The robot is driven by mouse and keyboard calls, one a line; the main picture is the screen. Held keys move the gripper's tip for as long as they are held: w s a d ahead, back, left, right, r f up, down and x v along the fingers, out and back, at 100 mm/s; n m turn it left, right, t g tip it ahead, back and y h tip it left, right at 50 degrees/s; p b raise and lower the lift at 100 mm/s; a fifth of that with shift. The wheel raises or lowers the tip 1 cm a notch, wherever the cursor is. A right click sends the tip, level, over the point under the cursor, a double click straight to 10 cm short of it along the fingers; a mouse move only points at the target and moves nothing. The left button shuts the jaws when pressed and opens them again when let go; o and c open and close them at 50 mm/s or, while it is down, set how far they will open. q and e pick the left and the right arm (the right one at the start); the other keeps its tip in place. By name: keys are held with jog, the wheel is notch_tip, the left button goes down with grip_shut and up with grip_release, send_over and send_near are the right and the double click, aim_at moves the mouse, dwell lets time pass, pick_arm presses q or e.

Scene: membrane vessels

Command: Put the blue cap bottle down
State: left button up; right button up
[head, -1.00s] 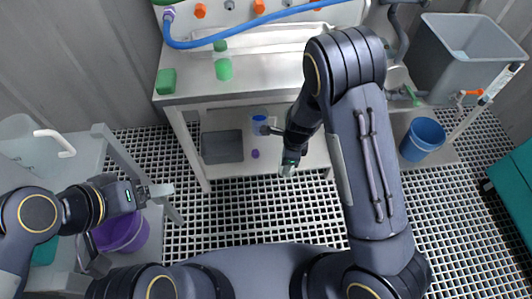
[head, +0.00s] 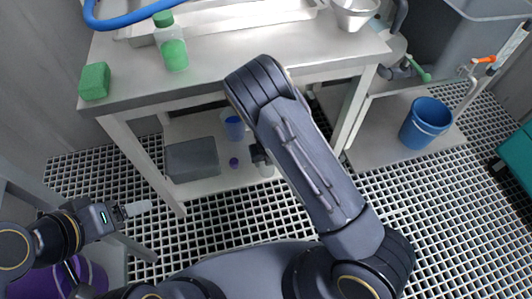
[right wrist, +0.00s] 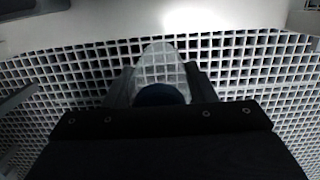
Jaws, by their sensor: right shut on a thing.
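My right gripper (head: 262,158) is low beside the lower shelf of the steel bench, partly hidden by my forearm. It is shut on a clear bottle (head: 267,171). In the right wrist view, the clear bottle (right wrist: 160,62) sits between the fingers with its dark blue cap (right wrist: 160,95) toward the camera. Its far end shows against the floor grating; I cannot tell whether it touches anything. My left gripper (head: 133,209) is at the left, with a pale piece at its tip; I cannot tell whether it is open or shut.
The lower shelf (head: 205,187) carries a grey bin (head: 192,160), a blue container (head: 233,126) and a small purple cap (head: 234,162). On the bench top are a green-capped bottle (head: 171,45) and a green block (head: 94,81). A blue bucket (head: 425,122) stands at right.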

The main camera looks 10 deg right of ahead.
jog(key=shift+w+d+f+b, duration=0.95)
jog(key=shift+w+f, duration=0.4)
jog(key=shift+f, duration=0.5)
jog(key=shift+w+d+f+b, duration=0.7)
jog(key=shift+w+f+b, duration=0.55)
jog(key=shift+f, duration=0.55)
jog(key=shift+w+d+f+b, duration=0.9)
jog(key=shift+w+f, duration=0.55)
jog(key=shift+f, duration=0.4)
jog(key=shift+f, duration=0.15)
jog(key=o, duration=1)
